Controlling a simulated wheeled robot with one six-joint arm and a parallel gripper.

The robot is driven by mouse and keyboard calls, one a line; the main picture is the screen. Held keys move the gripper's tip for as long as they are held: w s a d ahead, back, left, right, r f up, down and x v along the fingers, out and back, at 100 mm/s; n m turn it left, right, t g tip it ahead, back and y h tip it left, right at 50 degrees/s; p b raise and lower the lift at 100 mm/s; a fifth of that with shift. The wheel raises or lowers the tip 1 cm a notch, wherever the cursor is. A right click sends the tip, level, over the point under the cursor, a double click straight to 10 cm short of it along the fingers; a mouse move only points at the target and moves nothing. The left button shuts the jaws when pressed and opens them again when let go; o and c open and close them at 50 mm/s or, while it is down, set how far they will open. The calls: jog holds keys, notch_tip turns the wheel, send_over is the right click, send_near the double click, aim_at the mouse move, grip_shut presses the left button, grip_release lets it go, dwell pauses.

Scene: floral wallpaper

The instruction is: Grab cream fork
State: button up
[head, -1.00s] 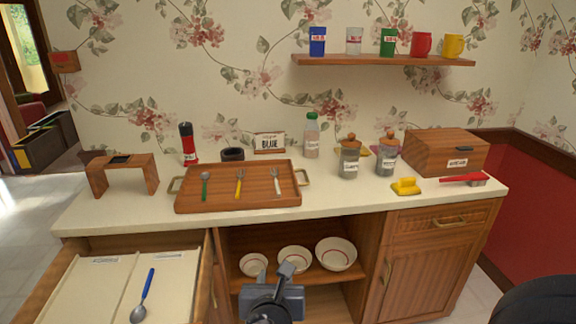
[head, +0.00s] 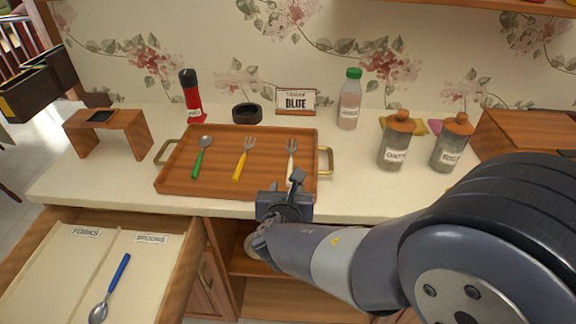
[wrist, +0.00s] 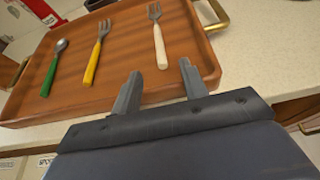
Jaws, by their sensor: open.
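The cream fork (head: 291,160) lies at the right side of the wooden tray (head: 222,183), tines pointing to the back. In the wrist view the cream fork (wrist: 158,38) lies beyond my gripper (wrist: 158,82), its handle end nearest and roughly in line with the gap between the fingers. My gripper (head: 284,185) is open and empty at the tray's front edge. Beside the fork on the tray lie a yellow fork (head: 243,158) and a green spoon (head: 202,157).
An open drawer (head: 80,270) at the lower left has labelled FORKS and SPOONS compartments; a blue spoon (head: 111,287) lies in the spoons one. Behind the tray stand a red shaker (head: 191,95), a sign (head: 296,101) and a bottle (head: 349,100). Two jars (head: 396,145) stand right.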

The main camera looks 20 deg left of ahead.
aim_at(288, 182)
jog(key=shift+x, duration=3.05)
grip_shut()
